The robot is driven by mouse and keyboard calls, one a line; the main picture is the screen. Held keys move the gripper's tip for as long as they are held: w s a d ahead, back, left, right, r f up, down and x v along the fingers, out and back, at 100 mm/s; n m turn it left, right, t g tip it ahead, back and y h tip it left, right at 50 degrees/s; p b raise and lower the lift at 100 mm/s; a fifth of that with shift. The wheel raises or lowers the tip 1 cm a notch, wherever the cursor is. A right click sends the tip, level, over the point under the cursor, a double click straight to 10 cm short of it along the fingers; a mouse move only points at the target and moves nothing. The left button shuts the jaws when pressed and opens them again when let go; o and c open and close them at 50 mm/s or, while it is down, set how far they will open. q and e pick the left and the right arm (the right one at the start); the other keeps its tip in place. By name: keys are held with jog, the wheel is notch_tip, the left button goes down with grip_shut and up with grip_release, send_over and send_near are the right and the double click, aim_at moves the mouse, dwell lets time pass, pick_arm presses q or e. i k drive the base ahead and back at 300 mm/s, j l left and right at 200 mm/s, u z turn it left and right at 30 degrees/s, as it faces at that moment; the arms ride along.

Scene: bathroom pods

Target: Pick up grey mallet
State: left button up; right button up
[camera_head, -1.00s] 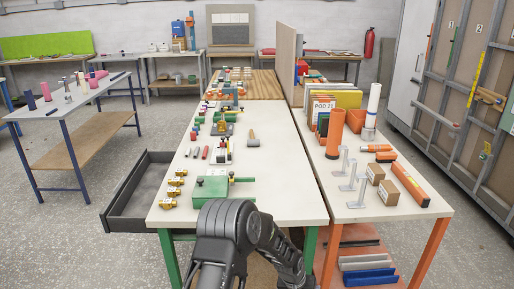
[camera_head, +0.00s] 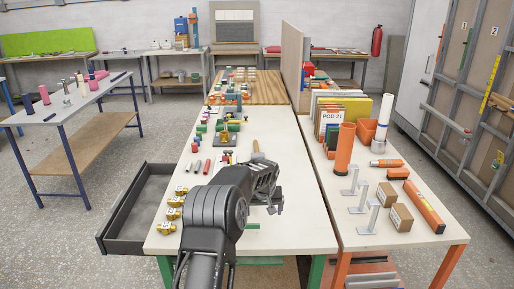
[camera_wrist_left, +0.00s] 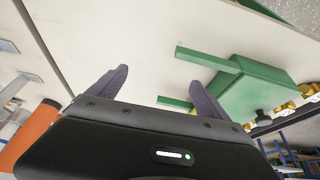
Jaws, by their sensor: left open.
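The mallet (camera_head: 257,147) stands on the white tabletop (camera_head: 300,228) in the head view. Its light wooden handle shows; its grey head is mostly hidden behind my left arm. My left gripper (camera_head: 274,208) is over the table, nearer to me than the mallet and apart from it. In the left wrist view my left gripper (camera_wrist_left: 157,98) is open with nothing between its two dark fingers. The mallet does not show in that view. My right gripper is not in view.
A green box (camera_wrist_left: 262,92) lies near the left fingers, mostly hidden by my arm in the head view. Brass fittings (camera_head: 173,213) line the left edge beside an open drawer (camera_head: 140,210). An orange tube (camera_head: 345,148) and metal stands are on the right table.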

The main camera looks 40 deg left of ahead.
aim_at(254, 156)
jog(key=i+j, duration=0.6)
jog(key=j, duration=0.15)
jog(key=i+j, duration=0.6)
jog(key=j, duration=0.15)
